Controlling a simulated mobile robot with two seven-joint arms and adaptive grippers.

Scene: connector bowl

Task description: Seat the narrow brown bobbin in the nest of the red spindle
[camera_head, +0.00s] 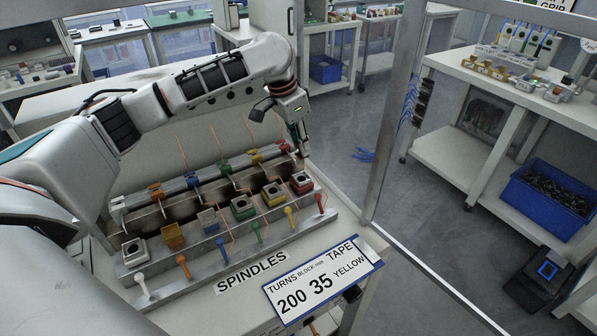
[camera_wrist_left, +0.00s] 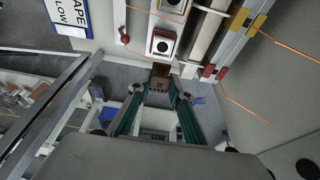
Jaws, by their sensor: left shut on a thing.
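My left gripper (camera_head: 301,142) hangs above the right end of the spindle row. In the left wrist view its two green fingers (camera_wrist_left: 159,92) are closed on the brown bobbin (camera_wrist_left: 160,77), a small dark brown block. The red spindle's nest (camera_head: 302,182) is a red-edged block with a pale top and a dark centre, at the right end of the row. In the left wrist view this nest (camera_wrist_left: 163,45) lies just beyond the bobbin; I cannot tell if they touch. In the head view the bobbin is not clearly visible. My right gripper is not in view.
Other coloured spindle blocks, such as the yellow one (camera_head: 272,193), stand left of the red one. Coloured knobs, the red one (camera_head: 319,201) among them, line the front. Thin orange strands rise around the row. A metal post (camera_head: 385,130) stands to the right.

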